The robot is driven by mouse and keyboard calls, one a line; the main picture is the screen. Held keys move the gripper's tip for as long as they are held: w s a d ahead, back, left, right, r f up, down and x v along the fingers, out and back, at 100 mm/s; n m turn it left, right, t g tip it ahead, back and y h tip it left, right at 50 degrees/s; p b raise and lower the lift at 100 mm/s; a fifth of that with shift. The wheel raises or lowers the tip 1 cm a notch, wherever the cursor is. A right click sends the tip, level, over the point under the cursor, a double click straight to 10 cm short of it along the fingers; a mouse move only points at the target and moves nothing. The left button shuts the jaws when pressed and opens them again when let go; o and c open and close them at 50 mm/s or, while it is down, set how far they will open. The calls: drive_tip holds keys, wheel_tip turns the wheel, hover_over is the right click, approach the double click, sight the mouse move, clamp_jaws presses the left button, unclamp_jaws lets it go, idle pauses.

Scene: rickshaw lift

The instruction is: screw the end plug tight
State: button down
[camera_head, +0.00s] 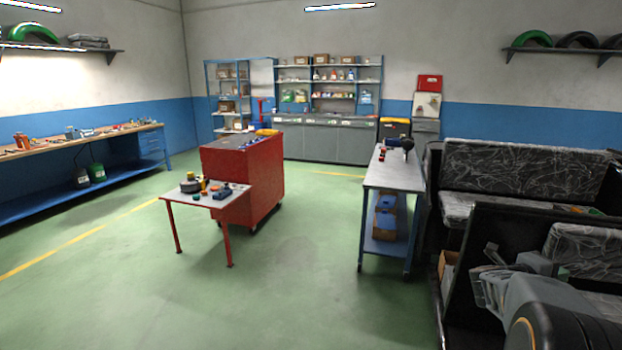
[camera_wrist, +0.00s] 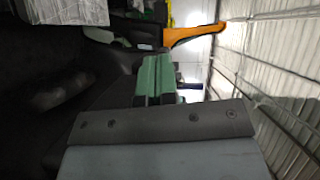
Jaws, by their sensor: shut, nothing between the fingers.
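My gripper (camera_wrist: 156,66) shows in the wrist view as two green-padded fingers side by side, shut with nothing between them. In the head view my arm reaches in at the lower right, beside the dark rickshaw body (camera_head: 500,228); the fingertips cannot be made out clearly there. I cannot pick out the end plug in either view. In the wrist view an orange bar-like part (camera_wrist: 196,36) lies beyond the fingertips, with small dark and green parts beside it. Dark panels fill the left of that view.
Plastic-wrapped seats (camera_head: 525,167) stand at the right. A grey work table (camera_head: 396,172) with a drill (camera_head: 407,143) on it is left of the rickshaw. A red cabinet (camera_head: 253,182) and a small red-legged table (camera_head: 205,197) stand mid-room. The green floor in front is clear.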

drive_tip(key=s+d+f+m+g, duration=0.1)
drive_tip(key=s+d+m+g, duration=0.6)
drive_tip(key=s+d, duration=0.3)
drive_tip(key=shift+d+f+g, duration=0.15)
drive_tip(key=shift+f+g, duration=0.1)
drive_tip(key=shift+g, duration=0.55)
drive_tip(key=shift+s+r, duration=0.2)
drive_tip(key=shift+r, duration=0.05)
drive_tip(key=shift+r+b, duration=0.2)
drive_tip(key=shift+b, duration=1.25)
drive_tip(key=shift+r, duration=0.1)
drive_tip(key=shift+w+r, duration=0.1)
drive_tip(key=shift+w, duration=0.15)
idle(0.6)
drive_tip(key=shift+w+f+b+v, duration=0.15)
drive_tip(key=shift+b+v, duration=0.15)
drive_tip(key=shift+v, duration=0.6)
drive_tip(key=shift+f+b+v, duration=0.15)
drive_tip(key=shift+b+v, duration=0.15)
drive_tip(key=shift+v, duration=0.6)
drive_tip(key=shift+w+f+b+v, duration=0.1)
drive_tip(key=shift+f+b+v, duration=0.15)
drive_tip(key=shift+v, duration=0.65)
